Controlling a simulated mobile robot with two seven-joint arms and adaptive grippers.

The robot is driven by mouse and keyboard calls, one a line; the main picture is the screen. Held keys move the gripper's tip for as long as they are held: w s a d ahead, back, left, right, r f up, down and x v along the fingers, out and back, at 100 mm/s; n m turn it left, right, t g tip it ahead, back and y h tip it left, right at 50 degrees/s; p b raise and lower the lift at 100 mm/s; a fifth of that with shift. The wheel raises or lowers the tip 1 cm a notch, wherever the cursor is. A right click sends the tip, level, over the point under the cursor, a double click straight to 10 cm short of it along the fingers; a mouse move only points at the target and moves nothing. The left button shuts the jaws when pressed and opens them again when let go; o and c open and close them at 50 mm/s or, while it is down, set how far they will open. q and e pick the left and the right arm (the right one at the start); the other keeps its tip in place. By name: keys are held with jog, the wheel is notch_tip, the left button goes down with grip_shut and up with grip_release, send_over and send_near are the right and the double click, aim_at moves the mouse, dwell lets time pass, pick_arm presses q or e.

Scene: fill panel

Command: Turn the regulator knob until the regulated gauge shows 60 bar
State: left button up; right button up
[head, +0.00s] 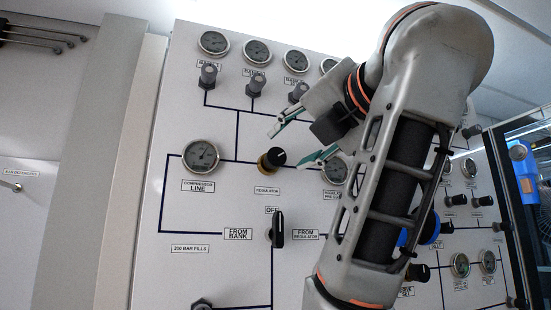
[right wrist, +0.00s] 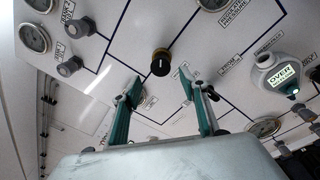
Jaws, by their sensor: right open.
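The regulator knob (head: 278,156) is a black knob on a brass base, on the white panel (head: 180,268) above its "regulator" label. It also shows in the right wrist view (right wrist: 161,62), unobstructed. My right gripper (head: 290,146) is open and empty, with its two green-grey fingers spread on either side of the knob in the head view. In the right wrist view the fingertips (right wrist: 159,81) appear just below the knob; I see no contact. A gauge (head: 334,170), likely the regulated one, is partly behind my arm; its reading is illegible. My left gripper is not in view.
The compressor line gauge (head: 201,157) is left of the knob. A black selector handle (head: 278,230) stands upright toward OFF below it. Several small valve knobs (head: 208,76) and gauges (head: 214,42) line the top. My right arm covers the panel's middle right.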

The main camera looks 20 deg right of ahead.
aim_at(277, 157)
jog(key=w+p, duration=0.1)
jog(key=w, duration=0.1)
jog(key=w+p, duration=0.3)
jog(key=w, duration=0.1)
jog(key=shift+w+a+r+p, duration=0.1)
jog(key=shift+w+a+p, duration=0.05)
jog(key=shift+a+p, duration=0.2)
jog(key=shift+w+p, duration=0.3)
jog(key=shift+w, duration=0.05)
jog(key=shift+w+a, duration=0.1)
jog(key=shift+w, duration=0.3)
jog(key=c, duration=1)
jog(key=shift+c, duration=0.6)
